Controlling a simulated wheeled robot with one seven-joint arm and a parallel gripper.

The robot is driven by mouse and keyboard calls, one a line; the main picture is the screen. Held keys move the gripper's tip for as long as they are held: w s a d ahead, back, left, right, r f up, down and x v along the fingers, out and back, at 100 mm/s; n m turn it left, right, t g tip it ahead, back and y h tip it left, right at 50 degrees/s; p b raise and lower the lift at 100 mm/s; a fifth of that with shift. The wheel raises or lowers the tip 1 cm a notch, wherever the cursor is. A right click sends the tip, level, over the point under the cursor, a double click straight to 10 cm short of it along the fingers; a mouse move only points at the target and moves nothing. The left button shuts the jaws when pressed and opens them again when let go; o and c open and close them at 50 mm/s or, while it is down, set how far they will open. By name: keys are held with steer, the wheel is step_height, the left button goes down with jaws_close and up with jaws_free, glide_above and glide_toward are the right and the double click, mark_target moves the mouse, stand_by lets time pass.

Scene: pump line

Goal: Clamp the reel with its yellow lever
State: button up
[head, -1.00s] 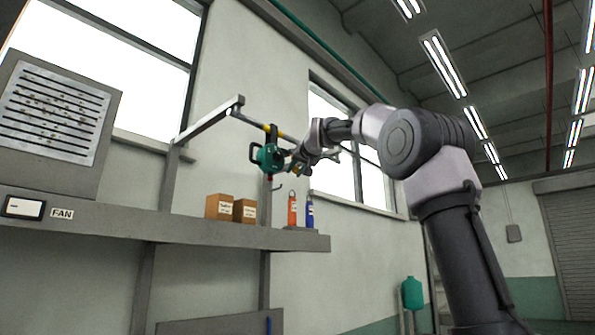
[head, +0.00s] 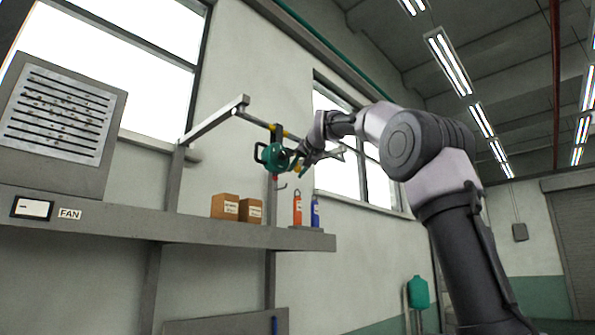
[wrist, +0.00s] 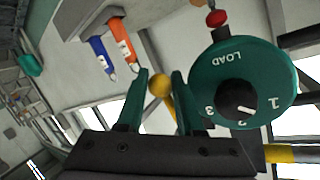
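The green reel (head: 273,157) hangs from the overhead rail, with a red piece and a hook beneath it. In the wrist view its round face (wrist: 240,82) reads LOAD, with numbers around a black knob (wrist: 238,98). The yellow lever (wrist: 160,85) shows a ball end and a shaft running back behind my right finger. My gripper (wrist: 161,75) is open, its green fingers on either side of the ball, with slight gaps visible. In the head view my gripper (head: 297,163) is at the reel's right side, and the lever there is mostly hidden.
A shelf (head: 150,227) below carries cardboard boxes (head: 237,208), an orange bottle (head: 297,209) and a blue bottle (head: 315,212). A slatted fan unit (head: 60,125) stands at the left. The rail (head: 215,120) with its yellow band runs above the reel. Open air lies between reel and shelf.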

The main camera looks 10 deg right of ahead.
steer(key=o, duration=0.3)
steer(key=shift+d, duration=0.1)
